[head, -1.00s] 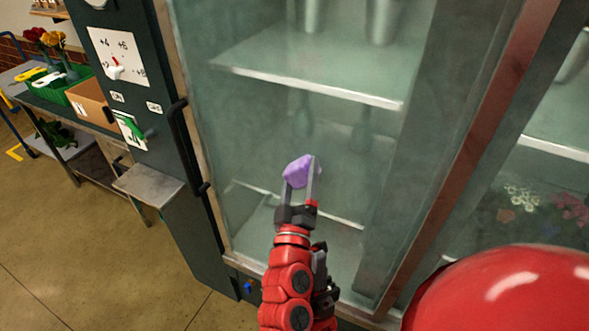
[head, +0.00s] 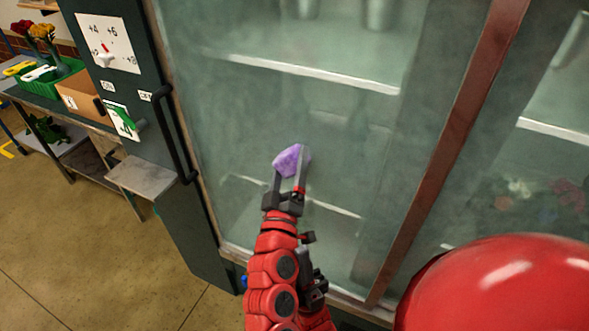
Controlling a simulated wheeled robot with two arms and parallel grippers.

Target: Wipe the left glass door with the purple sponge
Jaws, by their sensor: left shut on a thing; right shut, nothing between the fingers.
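The purple sponge (head: 290,160) is a small faceted lump, held between the fingers of my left gripper (head: 289,177). It is in front of the lower middle of the left glass door (head: 240,120), at or close to the pane; I cannot tell if it touches. The glass looks hazy, with a cloudy patch around and above the sponge. My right gripper (head: 309,240) is lower, a dark shape beside my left forearm and partly hidden by it; its fingers are together and empty.
A black vertical handle (head: 175,135) stands at the door's left edge. A small metal shelf (head: 140,175) sticks out left of it. A brown frame post (head: 450,140) separates the right glass door (head: 520,170). A side table holds a green crate (head: 45,90) and cardboard box (head: 82,98).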

